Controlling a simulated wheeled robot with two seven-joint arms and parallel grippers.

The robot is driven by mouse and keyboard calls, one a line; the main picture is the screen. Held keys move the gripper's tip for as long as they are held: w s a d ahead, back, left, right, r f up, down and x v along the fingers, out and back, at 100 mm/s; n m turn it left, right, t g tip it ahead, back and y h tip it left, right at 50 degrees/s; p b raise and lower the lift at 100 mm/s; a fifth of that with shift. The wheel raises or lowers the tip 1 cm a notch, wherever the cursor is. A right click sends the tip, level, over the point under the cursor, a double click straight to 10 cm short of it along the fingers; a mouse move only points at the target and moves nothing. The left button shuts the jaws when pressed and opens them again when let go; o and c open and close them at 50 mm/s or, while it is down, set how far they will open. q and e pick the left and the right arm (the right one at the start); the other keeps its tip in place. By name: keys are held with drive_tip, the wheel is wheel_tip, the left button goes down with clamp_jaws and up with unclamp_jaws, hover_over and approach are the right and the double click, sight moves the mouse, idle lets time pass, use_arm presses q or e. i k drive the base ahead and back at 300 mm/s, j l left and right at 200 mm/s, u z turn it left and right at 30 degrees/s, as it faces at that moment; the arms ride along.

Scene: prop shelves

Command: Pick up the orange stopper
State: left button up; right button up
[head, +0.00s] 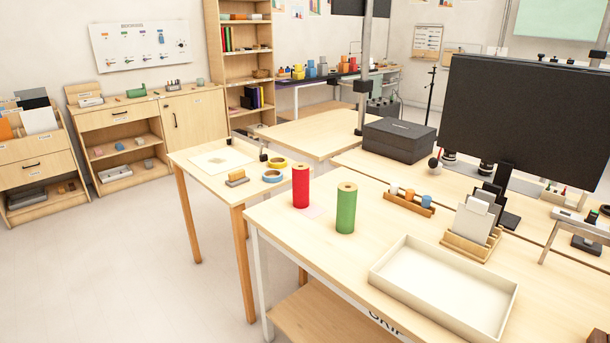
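A small orange stopper (409,195) stands upright in a low wooden rack (400,204) on the near table. It is between a whitish stopper (394,189) to its left and a blue stopper (427,200) to its right. Its lower part is hidden by the rack. Neither of my grippers is in the head view, so nothing is seen near the rack.
A red cylinder (301,187) and a green cylinder (346,208) stand left of the rack. A wooden card holder (470,245) is to its right. A shallow white tray (443,305) lies in front. A large monitor (525,120) stands behind.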

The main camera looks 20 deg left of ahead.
sight(410, 193)
drive_tip(key=i+j+z, duration=0.1)
drive_tip(key=j, duration=0.3)
drive_tip(key=i+j+z, duration=0.1)
drive_tip(key=i+j, duration=0.25)
drive_tip(key=i+j+z, duration=0.1)
drive_tip(key=j, duration=0.45)
drive_tip(key=i+j+z, duration=0.15)
drive_tip(key=j, duration=0.35)
drive_tip(key=i+j+z, duration=0.1)
drive_tip(key=i+j, duration=0.15)
drive_tip(key=j, duration=0.2)
drive_tip(key=i+j+z, duration=0.1)
drive_tip(key=j, duration=0.4)
drive_tip(key=i+j+z, duration=0.1)
drive_tip(key=j, duration=0.45)
drive_tip(key=i+j+z, duration=0.1)
drive_tip(key=j, duration=0.4)
drive_tip(key=i, duration=0.05)
